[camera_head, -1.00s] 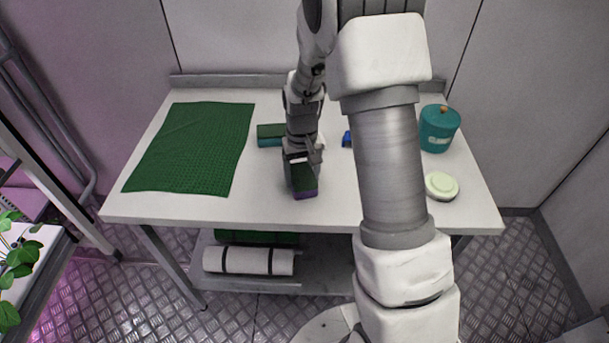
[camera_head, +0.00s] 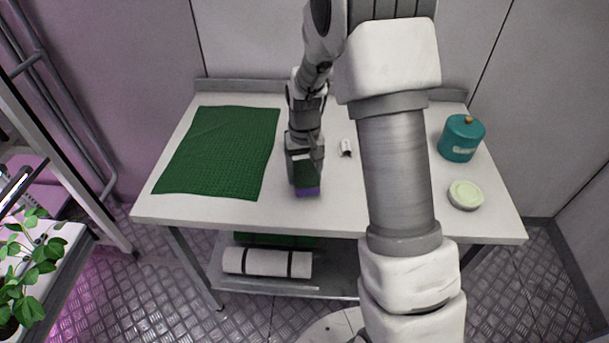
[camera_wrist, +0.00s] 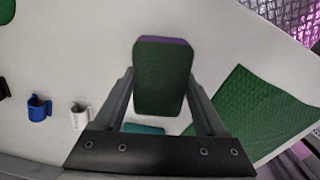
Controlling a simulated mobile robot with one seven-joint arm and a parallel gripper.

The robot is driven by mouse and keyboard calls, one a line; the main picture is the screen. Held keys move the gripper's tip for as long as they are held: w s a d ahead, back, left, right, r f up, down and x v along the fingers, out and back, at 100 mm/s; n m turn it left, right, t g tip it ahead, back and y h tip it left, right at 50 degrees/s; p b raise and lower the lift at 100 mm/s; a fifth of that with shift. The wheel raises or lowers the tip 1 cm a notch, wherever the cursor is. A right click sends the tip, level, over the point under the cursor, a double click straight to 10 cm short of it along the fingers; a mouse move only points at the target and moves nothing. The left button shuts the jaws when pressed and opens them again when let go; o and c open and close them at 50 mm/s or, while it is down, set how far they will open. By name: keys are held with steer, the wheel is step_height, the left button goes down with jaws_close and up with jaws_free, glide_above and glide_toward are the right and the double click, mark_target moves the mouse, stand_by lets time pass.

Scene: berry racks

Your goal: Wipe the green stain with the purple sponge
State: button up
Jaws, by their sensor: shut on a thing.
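A purple sponge (camera_head: 307,189) with a dark green top is in my gripper (camera_head: 305,172), low over the white table near its front edge. Whether it touches the table is unclear. In the wrist view the sponge (camera_wrist: 163,75) sits between both fingers of my gripper (camera_wrist: 160,95), dark green face toward the camera. A small dark green patch (camera_wrist: 5,10) shows at the top left corner of the wrist view, cut off by the frame. I cannot tell if it is the stain. No green stain shows clearly in the head view, where my arm hides part of the table.
A green textured mat (camera_head: 222,150) covers the table's left. A teal canister (camera_head: 461,138) and pale green round dish (camera_head: 465,194) stand at the right.

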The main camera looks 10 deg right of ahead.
mark_target(304, 171)
steer(key=shift+r+p, duration=1.55)
steer(key=shift+r, duration=1)
